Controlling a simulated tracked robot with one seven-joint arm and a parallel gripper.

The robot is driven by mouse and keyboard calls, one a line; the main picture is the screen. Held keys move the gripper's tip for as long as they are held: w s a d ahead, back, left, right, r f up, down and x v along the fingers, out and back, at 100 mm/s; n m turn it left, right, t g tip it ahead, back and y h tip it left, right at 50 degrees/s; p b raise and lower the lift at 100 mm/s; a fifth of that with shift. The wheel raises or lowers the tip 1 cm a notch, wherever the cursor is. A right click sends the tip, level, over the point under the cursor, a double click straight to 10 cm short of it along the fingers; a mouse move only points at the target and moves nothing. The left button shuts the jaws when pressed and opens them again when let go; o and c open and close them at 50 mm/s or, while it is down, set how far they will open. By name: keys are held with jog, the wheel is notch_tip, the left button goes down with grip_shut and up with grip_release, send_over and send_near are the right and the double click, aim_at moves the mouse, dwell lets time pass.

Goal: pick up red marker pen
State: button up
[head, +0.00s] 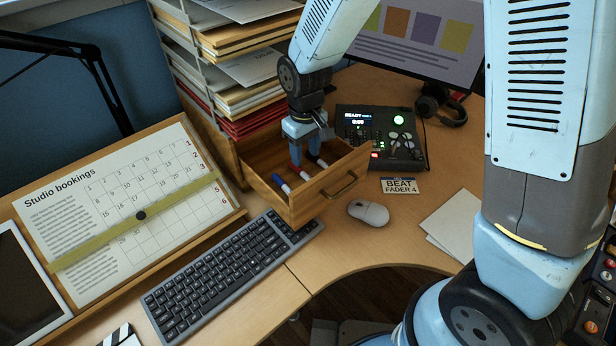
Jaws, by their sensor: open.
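Several marker pens with white bodies lie in an open wooden drawer (262,184). The red marker pen (302,174) is in the middle, its red end partly hidden by a finger of my gripper. A blue marker pen (281,183) lies to its left, and another marker pen (321,163) with a dark end lies to its right. My gripper (304,160) points down into the drawer, open, with its fingertips close over the red end. I cannot tell whether the fingers touch the pen or straddle it.
The drawer's walls and front handle (341,186) surround the pens closely. A control box (410,150) stands to the right, paper trays (215,75) behind left. A keyboard (228,275) and mouse (368,213) lie in front. A monitor (425,35) stands behind.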

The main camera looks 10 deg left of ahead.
aim_at(306, 175)
jog(key=shift+f, duration=3.7)
grip_shut()
